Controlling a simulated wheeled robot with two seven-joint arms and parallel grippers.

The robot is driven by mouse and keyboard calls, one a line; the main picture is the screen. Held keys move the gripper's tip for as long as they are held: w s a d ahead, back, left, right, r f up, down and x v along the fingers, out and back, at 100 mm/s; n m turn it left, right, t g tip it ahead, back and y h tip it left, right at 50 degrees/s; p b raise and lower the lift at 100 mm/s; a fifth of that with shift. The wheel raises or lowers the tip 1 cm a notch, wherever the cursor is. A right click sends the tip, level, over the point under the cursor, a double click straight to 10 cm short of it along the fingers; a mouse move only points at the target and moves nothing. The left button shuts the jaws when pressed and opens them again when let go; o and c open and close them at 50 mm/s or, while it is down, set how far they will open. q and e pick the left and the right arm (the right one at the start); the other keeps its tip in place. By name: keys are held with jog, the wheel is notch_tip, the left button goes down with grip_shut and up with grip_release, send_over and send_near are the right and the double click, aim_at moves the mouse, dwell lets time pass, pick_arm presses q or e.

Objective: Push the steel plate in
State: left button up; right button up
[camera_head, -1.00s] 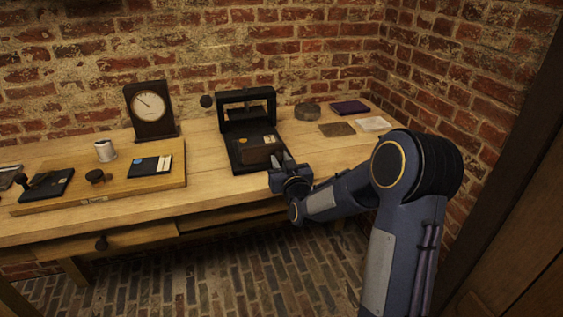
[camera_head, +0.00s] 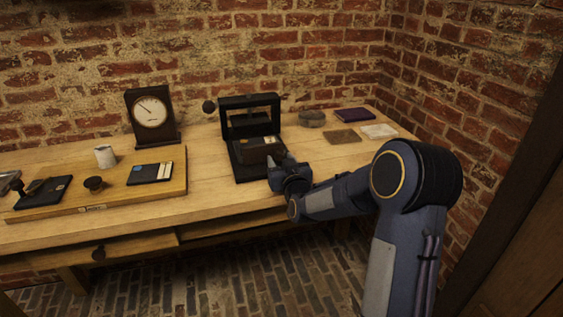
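A black press-like stand with an upright frame (camera_head: 250,101) is on the table near the wall. A dark brown block (camera_head: 257,150) with a small orange and pale label sits on its base, in front of the frame. My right gripper (camera_head: 279,161) is at the right front corner of this block, very close to it. Whether they touch, and how far apart the fingers are, I cannot tell. I cannot clearly pick out a steel plate; it may be hidden or too small. My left gripper is not in view.
A wooden board (camera_head: 120,196) at left holds a white cup (camera_head: 105,156), a dark knob and flat dark pieces. A dial clock (camera_head: 151,116) stands behind it. A round tin (camera_head: 312,118) and flat coloured squares lie at right. Bare tabletop lies between board and stand.

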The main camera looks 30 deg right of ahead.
jog(key=v, duration=0.7)
jog(key=shift+s, duration=0.4)
